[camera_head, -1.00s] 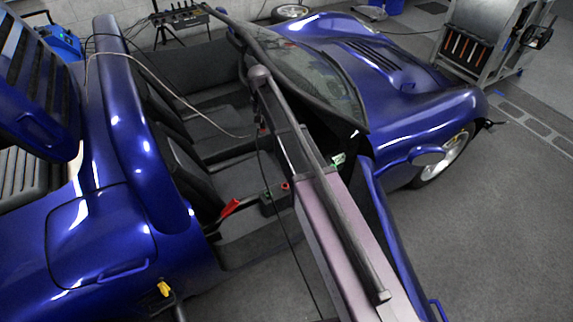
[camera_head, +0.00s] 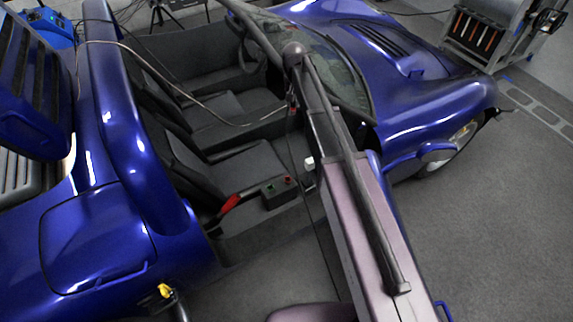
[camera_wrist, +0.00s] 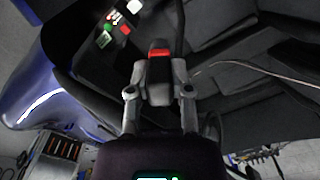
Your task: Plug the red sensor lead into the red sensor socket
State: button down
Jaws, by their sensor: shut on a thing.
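In the wrist view, my gripper (camera_wrist: 160,84) is shut on a black plug with a red end, the red sensor lead (camera_wrist: 158,68). The plug is clear of the sockets. A dark box carries the red sensor socket (camera_wrist: 125,29) and a green socket (camera_wrist: 107,27) beside it, up and left of the plug. In the head view, the red socket (camera_head: 288,180) and green socket (camera_head: 269,188) sit on the box (camera_head: 279,197) by the near seat. A small red spot shows at the arm's far end, above the box; the fingers are too small to make out there.
A blue open car (camera_head: 110,230) surrounds the box, with dark seats (camera_head: 185,165). A pale cable (camera_head: 165,78) crosses the cabin. A white item (camera_head: 309,163) is near the box, and a red handle (camera_head: 231,203) to its left. A tool cart (camera_head: 490,35) stands at the upper right.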

jog(key=shift+a, duration=0.1)
notch_tip(320, 180, down, 37)
jog(key=a+m+b, duration=0.1)
jog(key=b, duration=3.6)
jog(key=shift+a+m, duration=0.35)
jog(key=shift+m, duration=0.05)
jog(key=shift+s+f, duration=0.1)
jog(key=shift+f, duration=0.05)
jog(key=shift+f+b, duration=2.55)
jog(key=shift+b, duration=0.1)
jog(key=shift+f+b, duration=1.35)
jog(key=shift+b, duration=0.05)
jog(key=shift+c, duration=2.3)
grip_release()
